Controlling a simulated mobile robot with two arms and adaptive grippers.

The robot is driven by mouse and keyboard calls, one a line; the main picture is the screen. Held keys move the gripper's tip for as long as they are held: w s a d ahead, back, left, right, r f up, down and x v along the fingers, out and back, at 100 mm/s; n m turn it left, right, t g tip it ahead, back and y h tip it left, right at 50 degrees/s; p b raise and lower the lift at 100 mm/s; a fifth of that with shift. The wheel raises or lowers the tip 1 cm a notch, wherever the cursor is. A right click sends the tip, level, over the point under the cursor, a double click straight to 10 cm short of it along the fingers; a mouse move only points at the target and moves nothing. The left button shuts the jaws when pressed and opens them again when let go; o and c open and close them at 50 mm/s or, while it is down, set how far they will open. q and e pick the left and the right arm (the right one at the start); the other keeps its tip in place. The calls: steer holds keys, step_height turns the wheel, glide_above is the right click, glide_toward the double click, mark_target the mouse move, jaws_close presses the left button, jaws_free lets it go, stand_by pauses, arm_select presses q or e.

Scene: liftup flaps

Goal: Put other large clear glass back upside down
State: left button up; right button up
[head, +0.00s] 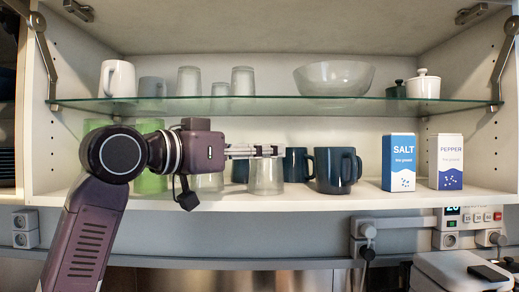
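My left gripper (268,151) reaches in from the left, level, over the lower cabinet shelf. Its fingers are at the upper part of a large clear glass (266,178) and hide its top. The glass stands upright in line at the shelf's front, its base at or very near the shelf. I cannot tell whether the fingers grip it. Another clear glass (208,183) is partly hidden below my gripper's body. On the upper glass shelf stand clear glasses, a left one (189,80), a small one (220,89) and a right one (242,80). My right gripper is not in view.
Dark blue mugs (334,171) stand just right of the glass, then salt (398,162) and pepper (446,162) boxes. Green glasses (150,182) are behind my arm. The glass shelf (300,106) lies close above my gripper. A bowl (334,78) sits on it.

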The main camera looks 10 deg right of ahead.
arm_select(q)
steer(key=shift+f, duration=0.15)
steer(key=o, duration=1.3)
steer(key=shift+r, duration=0.2)
steer(key=shift+s+a+f+b, duration=0.15)
steer(key=shift+a+b, duration=0.1)
steer(key=shift+b, duration=0.05)
steer(key=b+v, duration=0.5)
steer(key=v, duration=0.6)
steer(key=shift+s+a+b, duration=0.15)
steer(key=shift+a+b, duration=0.05)
steer(key=shift+b, duration=0.1)
